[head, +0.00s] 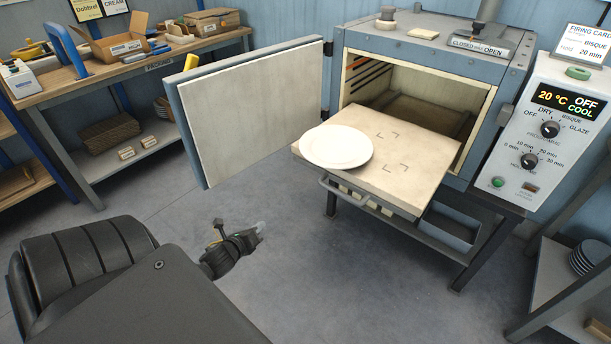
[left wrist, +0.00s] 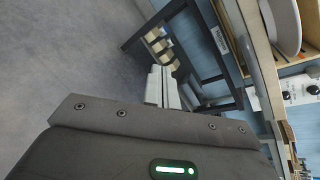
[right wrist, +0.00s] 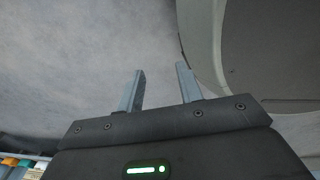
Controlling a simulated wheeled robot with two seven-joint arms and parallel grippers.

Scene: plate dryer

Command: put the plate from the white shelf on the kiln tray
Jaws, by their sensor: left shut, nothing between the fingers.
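A white round plate (head: 336,147) lies on the left part of the pulled-out kiln tray (head: 420,178), left of the printed corner marks. The plate also shows at the upper right of the left wrist view (left wrist: 284,22). My left gripper (head: 262,227) is below and in front of the tray, apart from the plate. Its fingers (left wrist: 160,84) are together and empty. My right gripper (right wrist: 158,88) shows only in its wrist view, with fingers apart and nothing between them.
The kiln door (head: 255,108) stands open at the left. The control panel (head: 560,125) is at the right. A stack of plates (head: 588,257) sits on a shelf at the lower right. A packing bench (head: 150,65) stands at the back left. The floor before the kiln is clear.

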